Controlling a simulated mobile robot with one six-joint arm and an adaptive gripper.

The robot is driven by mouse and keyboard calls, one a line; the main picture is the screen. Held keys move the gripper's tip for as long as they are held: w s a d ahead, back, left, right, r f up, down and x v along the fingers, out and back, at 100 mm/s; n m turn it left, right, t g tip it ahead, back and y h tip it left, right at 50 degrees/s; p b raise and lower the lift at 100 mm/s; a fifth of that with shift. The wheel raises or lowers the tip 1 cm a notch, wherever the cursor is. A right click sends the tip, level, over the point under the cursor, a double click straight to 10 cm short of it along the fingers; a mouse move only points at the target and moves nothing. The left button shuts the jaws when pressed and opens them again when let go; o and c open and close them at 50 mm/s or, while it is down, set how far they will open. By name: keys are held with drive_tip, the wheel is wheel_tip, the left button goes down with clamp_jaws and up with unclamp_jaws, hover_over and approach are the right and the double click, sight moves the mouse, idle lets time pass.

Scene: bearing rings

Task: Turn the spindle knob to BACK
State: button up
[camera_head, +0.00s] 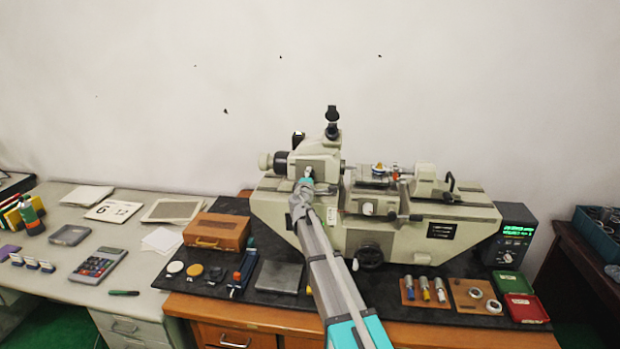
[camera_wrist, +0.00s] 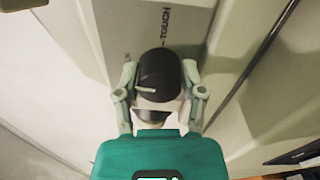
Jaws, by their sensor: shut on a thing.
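The spindle knob (camera_wrist: 160,72) is a black round knob with a white pointer line, set on a grey plate on the cream measuring machine (camera_head: 385,232). The pointer line lies toward the left side of the knob in the wrist view. The word TOUCH is printed on the plate above and right of the knob; no BACK mark is readable. My gripper (camera_wrist: 160,88) has one finger on each side of the knob and is shut on it. In the head view, my gripper (camera_head: 305,182) reaches the machine's left headstock and hides most of the knob.
A brown wooden box (camera_head: 216,231) and a grey flat block (camera_head: 279,277) lie left of my arm. Wooden blocks with cylinders (camera_head: 425,291) and rings (camera_head: 475,295) stand at the front right. A display unit (camera_head: 512,235) with green digits stands at the machine's right.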

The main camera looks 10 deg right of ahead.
drive_tip(key=shift+n, duration=0.4)
drive_tip(key=o, duration=1.1)
drive_tip(key=shift+o, duration=0.2)
drive_tip(key=shift+m, duration=0.4)
